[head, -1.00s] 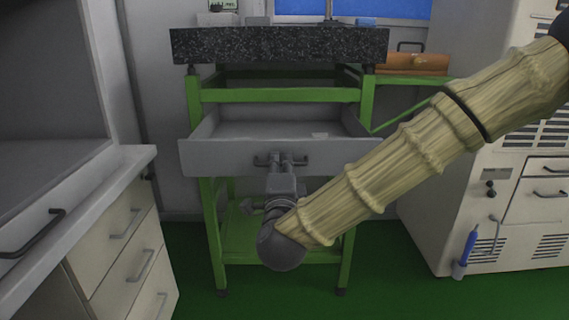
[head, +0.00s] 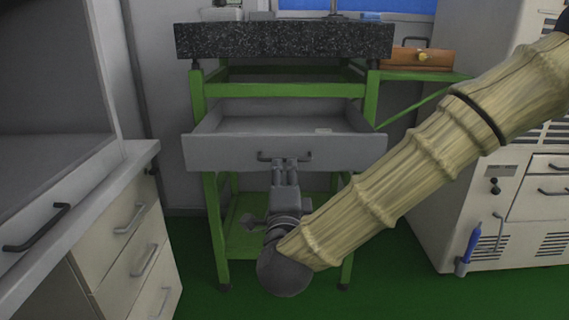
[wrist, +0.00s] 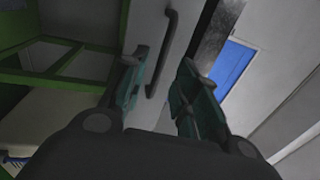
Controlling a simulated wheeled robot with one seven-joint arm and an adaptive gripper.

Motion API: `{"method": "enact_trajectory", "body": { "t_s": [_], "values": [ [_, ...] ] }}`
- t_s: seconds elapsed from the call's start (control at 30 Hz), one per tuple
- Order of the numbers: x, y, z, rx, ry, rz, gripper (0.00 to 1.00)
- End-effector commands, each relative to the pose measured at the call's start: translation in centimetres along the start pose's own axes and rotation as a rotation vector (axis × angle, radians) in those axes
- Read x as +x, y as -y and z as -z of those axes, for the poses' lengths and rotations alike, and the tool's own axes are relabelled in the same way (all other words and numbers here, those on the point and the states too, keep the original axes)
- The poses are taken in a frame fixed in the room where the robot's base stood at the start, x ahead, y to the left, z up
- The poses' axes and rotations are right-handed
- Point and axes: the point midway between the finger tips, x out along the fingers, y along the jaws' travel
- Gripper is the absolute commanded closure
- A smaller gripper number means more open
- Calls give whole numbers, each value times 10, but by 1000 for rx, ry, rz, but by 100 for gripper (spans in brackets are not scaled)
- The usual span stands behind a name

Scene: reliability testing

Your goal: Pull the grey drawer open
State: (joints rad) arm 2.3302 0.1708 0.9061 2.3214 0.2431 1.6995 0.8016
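The grey drawer (head: 225,153) sits under the black speckled slab in the green frame. It is pulled out, and its inside shows from above. Its dark bar handle (head: 285,156) is on the front panel. My gripper (head: 285,166) is in front of the drawer, just below the handle in the head view. In the wrist view, my gripper (wrist: 160,90) has its two fingers spread apart with nothing between their pads. The handle (wrist: 164,50) lies beyond the fingertips there, apart from them, on the pale drawer front (wrist: 180,40).
The green frame (head: 212,230) carries the black speckled slab (head: 285,40). White cabinets with drawers (head: 125,225) stand at left, and a white machine (head: 440,225) at right. An orange-brown box (head: 400,60) is behind. Green floor is free in front.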

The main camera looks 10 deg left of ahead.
Motion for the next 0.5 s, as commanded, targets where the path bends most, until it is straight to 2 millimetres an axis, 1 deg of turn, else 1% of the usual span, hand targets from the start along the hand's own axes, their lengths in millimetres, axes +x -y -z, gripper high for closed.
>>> {"method": "enact_trajectory", "body": {
  "t_s": [0.03,0.2,0.33,0.5],
  "values": [
    [-10,0,0,0,2,-1,70],
    [-39,0,0,-1,1,-1,70],
    [-54,-1,0,0,0,-2,70],
    [-65,-1,0,0,0,-1,70]
  ]
}}
